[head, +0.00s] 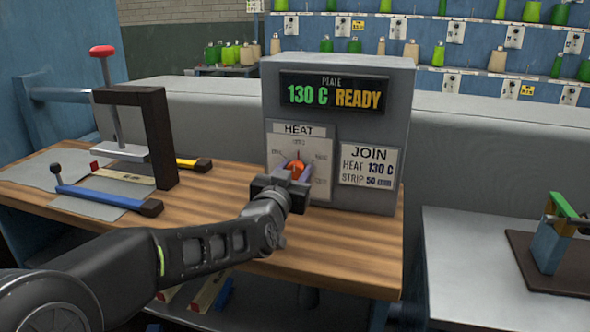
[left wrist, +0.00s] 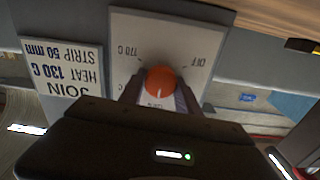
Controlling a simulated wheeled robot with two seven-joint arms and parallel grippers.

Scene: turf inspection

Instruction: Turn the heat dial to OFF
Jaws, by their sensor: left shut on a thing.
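The orange heat dial (head: 296,168) sits on a white HEAT plate (head: 318,160) on the front of a grey control box (head: 390,110). My left gripper (head: 291,178) is at the dial, with a finger on either side of it. In the left wrist view, which is upside down, the dial (left wrist: 160,80) sits between the fingers (left wrist: 162,95), which are shut on it. The plate reads 170 C left and OFF right in that view. A third label is partly hidden below. I cannot tell where the dial points. My right gripper is not in view.
The box display (head: 332,95) reads 130 C READY. A JOIN card (head: 370,166) reads HEAT 130 C, STRIP 50 mm. A clamp with a red knob (head: 102,52) and a blue-handled tool (head: 95,193) are on the wooden bench (head: 220,180). A metal table (head: 465,260) stands right.

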